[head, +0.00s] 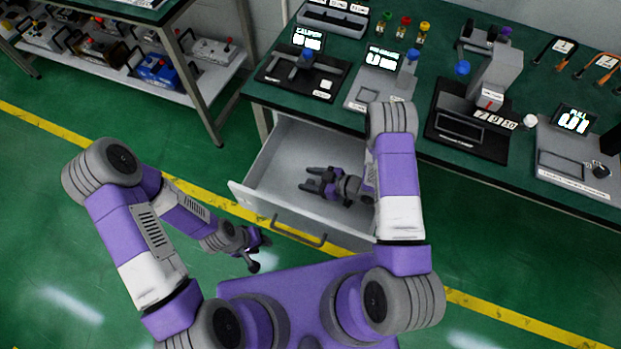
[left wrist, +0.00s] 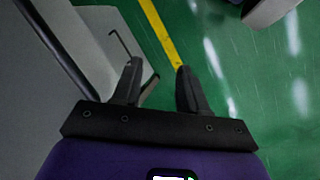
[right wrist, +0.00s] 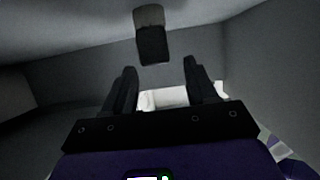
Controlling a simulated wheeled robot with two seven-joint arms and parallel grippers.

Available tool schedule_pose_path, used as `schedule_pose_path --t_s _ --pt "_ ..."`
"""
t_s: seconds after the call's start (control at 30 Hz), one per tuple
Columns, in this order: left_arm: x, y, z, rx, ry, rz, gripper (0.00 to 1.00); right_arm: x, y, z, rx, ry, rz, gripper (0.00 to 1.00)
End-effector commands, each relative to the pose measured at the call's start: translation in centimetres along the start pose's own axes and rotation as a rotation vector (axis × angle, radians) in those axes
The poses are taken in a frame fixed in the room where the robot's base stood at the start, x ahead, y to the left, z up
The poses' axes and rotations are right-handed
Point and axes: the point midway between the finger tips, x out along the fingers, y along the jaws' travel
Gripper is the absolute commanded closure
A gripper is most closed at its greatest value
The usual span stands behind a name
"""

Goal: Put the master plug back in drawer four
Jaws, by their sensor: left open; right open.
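An open grey drawer (head: 272,172) sticks out under the bench, its bar handle (head: 298,232) at the front. I cannot read a number on it. My right gripper (head: 312,182) is open inside the drawer. In the right wrist view a small block with a grey end and a black end (right wrist: 152,42) is beyond the fingertips, apart from them. It may be the master plug; I cannot tell. A pale object (right wrist: 165,98) shows behind the fingers, unclear. My left gripper (head: 258,254) is open and empty over the floor, left of the drawer front.
The green bench (head: 345,42) above the drawer carries gauges, a black-based stand (head: 465,125) and a display unit (head: 572,150). A lower shelf (head: 190,90) with devices stands at the back left. The drawer walls surround my right gripper. The floor at left is clear.

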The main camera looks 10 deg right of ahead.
Motion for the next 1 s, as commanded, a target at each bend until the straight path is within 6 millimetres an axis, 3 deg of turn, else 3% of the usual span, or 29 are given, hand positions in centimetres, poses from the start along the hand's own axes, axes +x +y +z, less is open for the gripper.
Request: schedule_pose_path --t_s 0.17,0.4,0.6,1.0 --pt "-1.4 0.5 0.1 0.000 0.000 0.000 0.57 -0.6 -0.1 -1.4 0.000 -0.001 -0.001 0.43" --pt "-2.0 0.8 0.1 0.000 0.000 0.000 0.57 -5.3 0.1 -1.2 0.003 -0.001 0.005 0.43" --pt "-2.3 0.9 0.1 0.000 0.000 0.000 0.57 -7.5 0.0 -1.1 0.002 0.000 0.001 0.43" --pt "-2.3 0.9 0.1 0.000 0.000 0.000 0.57 -7.9 0.0 -1.0 0.002 0.000 0.000 0.43"
